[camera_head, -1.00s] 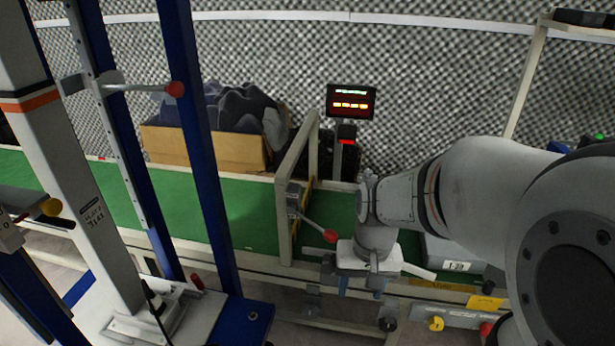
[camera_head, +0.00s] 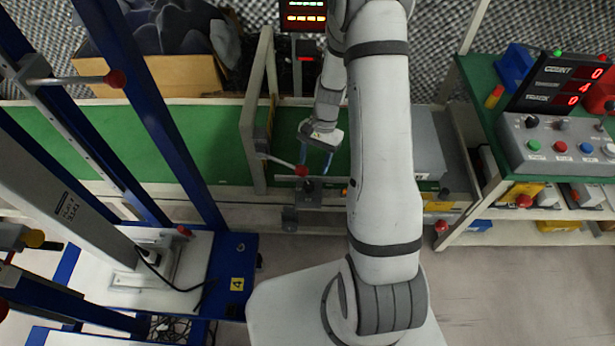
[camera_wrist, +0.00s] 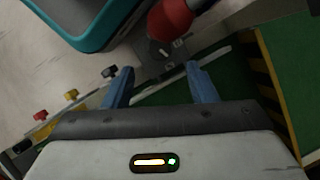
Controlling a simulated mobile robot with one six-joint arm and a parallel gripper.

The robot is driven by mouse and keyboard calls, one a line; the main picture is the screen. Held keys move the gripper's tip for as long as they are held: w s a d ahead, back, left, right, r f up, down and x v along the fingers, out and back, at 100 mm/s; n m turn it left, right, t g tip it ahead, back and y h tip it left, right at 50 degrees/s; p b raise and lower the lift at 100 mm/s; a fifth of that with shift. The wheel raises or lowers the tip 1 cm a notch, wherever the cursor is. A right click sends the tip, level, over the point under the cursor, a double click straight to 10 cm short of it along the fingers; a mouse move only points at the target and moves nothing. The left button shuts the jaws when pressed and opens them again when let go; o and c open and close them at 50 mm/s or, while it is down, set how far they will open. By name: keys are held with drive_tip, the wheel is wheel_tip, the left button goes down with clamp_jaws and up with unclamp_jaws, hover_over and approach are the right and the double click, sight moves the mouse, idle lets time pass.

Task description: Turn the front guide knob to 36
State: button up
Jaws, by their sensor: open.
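My gripper (camera_head: 316,163) points down over the front side of the green conveyor, its two blue fingers apart and empty. The fingers also show in the wrist view (camera_wrist: 157,72). A dark knob-like part (camera_head: 308,185) sits on a bracket at the conveyor's front rail, just below the fingers in the picture. In the wrist view a dark part with small white marks (camera_wrist: 160,49) lies beyond the fingertips, roughly between them, apart from both. It looks like the guide knob, but I cannot read any number.
A lever with a red ball (camera_head: 302,171) stands close beside my gripper; its ball partly covers the dark part in the wrist view (camera_wrist: 170,19). A pale gate frame (camera_head: 256,120) crosses the conveyor at left. A button panel (camera_head: 562,145) is at right. Open floor lies in front.

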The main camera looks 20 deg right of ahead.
sight(309, 184)
drive_tip(key=b+x, duration=0.1)
drive_tip(key=x, duration=0.6)
drive_tip(key=shift+s+f, duration=0.1)
drive_tip(key=shift+f, duration=0.05)
drive_tip(key=c, duration=1)
drive_tip(key=m+t+y+b, duration=0.1)
drive_tip(key=m, duration=0.3)
drive_tip(key=shift+o, duration=0.2)
drive_tip(key=o, duration=1)
drive_tip(key=shift+c, duration=0.2)
